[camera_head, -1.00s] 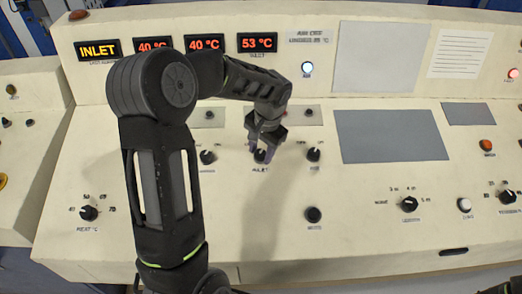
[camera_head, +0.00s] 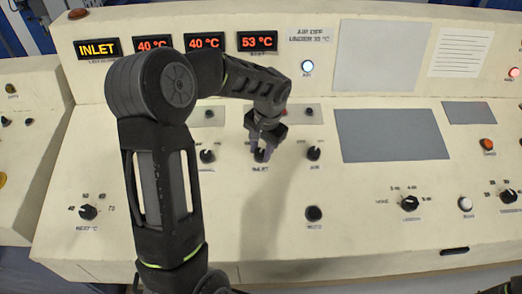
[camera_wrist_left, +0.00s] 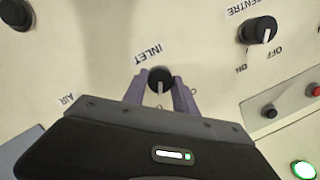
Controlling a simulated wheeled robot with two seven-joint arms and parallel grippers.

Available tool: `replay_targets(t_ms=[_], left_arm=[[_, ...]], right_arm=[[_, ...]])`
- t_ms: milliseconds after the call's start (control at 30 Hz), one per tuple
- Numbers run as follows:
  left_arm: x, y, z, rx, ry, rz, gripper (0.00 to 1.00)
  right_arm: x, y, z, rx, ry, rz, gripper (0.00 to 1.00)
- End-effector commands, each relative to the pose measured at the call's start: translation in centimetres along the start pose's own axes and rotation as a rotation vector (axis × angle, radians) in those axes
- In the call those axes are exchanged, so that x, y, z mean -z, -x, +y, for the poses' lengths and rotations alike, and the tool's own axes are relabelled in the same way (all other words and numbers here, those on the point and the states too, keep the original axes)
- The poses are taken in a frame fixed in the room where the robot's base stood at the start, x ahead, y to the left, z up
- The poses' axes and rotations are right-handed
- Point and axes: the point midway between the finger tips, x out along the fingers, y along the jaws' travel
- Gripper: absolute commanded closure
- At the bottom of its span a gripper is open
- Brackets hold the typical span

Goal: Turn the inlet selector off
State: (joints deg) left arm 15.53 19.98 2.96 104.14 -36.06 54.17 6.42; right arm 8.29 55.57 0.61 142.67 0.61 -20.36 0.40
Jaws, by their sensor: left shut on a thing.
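The inlet selector (camera_head: 261,156) is a black knob with a pale pointer line on the cream console panel, with an INLET label beside it. My left gripper (camera_head: 262,149) comes down on it from above, with one finger on each side of the knob. In the left wrist view the inlet selector (camera_wrist_left: 160,80) sits between the two purple-grey fingertips (camera_wrist_left: 161,90), shut on it. The markings around this knob are mostly hidden by the gripper.
Similar black knobs stand close by on the left (camera_head: 207,156) and right (camera_head: 313,153). A lit display (camera_head: 97,48) reads INLET, beside red temperature displays. A dark grey panel (camera_head: 392,136) lies to the right. The panel in front of the gripper is mostly bare.

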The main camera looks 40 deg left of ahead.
Motion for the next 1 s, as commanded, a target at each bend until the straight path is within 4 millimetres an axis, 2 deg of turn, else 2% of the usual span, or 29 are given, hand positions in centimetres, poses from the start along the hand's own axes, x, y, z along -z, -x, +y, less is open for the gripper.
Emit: replay_targets(t_ms=[367,1000], left_arm=[[0.0,-0.3,-0.1,-0.04,0.236,0.002,1.0],[-0.1,-0.1,-0.3,-0.14,0.807,0.002,1.0]], right_arm=[[0.3,-2.1,0.6,0.007,0.005,0.006,1.0],[0.7,-4.9,1.4,0.017,0.012,0.015,1.0]])
